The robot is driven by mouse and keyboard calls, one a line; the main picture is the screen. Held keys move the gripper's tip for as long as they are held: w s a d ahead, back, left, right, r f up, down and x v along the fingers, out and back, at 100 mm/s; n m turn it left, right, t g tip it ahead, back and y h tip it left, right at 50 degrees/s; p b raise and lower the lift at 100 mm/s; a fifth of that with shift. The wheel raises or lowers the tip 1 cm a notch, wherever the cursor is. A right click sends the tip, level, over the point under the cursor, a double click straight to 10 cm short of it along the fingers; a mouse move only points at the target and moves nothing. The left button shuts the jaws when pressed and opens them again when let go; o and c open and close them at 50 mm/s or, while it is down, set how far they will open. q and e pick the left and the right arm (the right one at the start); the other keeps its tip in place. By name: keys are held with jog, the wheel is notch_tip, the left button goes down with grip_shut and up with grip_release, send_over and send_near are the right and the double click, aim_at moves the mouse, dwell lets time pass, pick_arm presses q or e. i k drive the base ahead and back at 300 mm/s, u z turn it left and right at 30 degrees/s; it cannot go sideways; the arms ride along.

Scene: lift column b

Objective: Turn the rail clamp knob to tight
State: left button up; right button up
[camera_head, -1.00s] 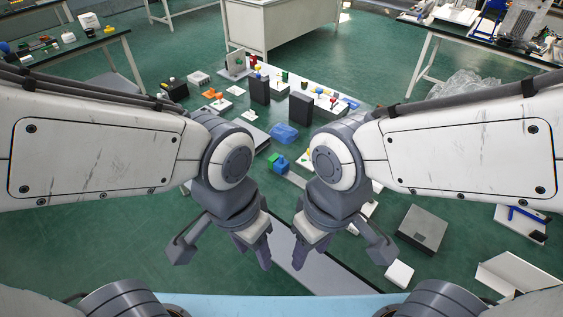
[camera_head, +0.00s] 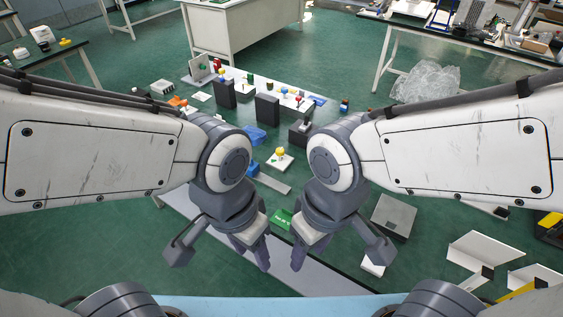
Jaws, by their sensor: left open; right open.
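I cannot pick out the rail clamp knob for certain in the head view. A small yellow knob-like part (camera_head: 280,152) sits on a white plate (camera_head: 283,161) ahead, between my arms. Several small red, yellow and green parts are too small to tell apart along a long white strip (camera_head: 262,79) further back. My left gripper (camera_head: 254,250) and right gripper (camera_head: 307,250) hang side by side low in the middle, fingers down. Both are open and empty, apart from these parts. My arms hide part of the area on both sides.
Black upright blocks (camera_head: 267,107) stand by the strip. A blue piece (camera_head: 255,135), a green piece (camera_head: 282,219) and a grey box (camera_head: 394,216) lie nearer. White angled panels (camera_head: 486,251) lie at right. A crumpled clear plastic sheet (camera_head: 425,81) lies by the right-hand table.

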aim_at(280, 151)
jog(key=k, duration=0.6)
jog(key=u, duration=0.75)
jog(key=i, duration=1.2)
jog(key=z, duration=0.7)
